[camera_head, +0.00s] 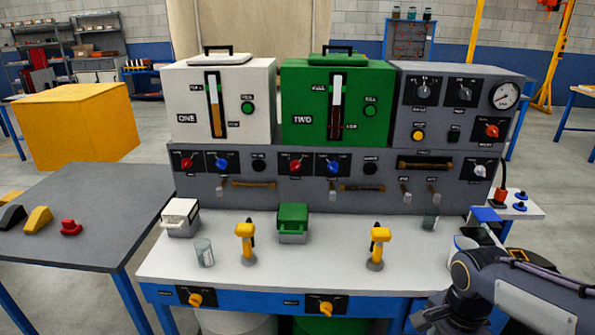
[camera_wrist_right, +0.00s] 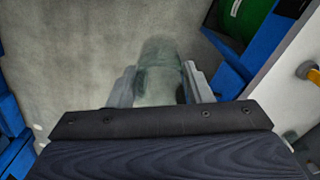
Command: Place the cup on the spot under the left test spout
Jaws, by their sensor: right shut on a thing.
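A clear cup (camera_wrist_right: 160,70) stands between the two fingers of my right gripper (camera_wrist_right: 160,85) in the right wrist view, and the gripper is shut on it. In the head view my right arm comes in at the lower right, in front of the bench; its fingertips and the held cup cannot be made out there. Two small spouts stick out at the panel's right, a left one (camera_head: 405,192) and a right one (camera_head: 433,193). A clear glass (camera_head: 430,219) stands below the right one. No glass shows below the left one. My left gripper is not in view.
Another clear glass (camera_head: 204,252) stands on the white bench top (camera_head: 330,265) at the left. Two yellow-handled levers (camera_head: 246,240), (camera_head: 379,242), a white box (camera_head: 180,218) and a green box (camera_head: 293,223) stand there too. The bench's middle right is clear.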

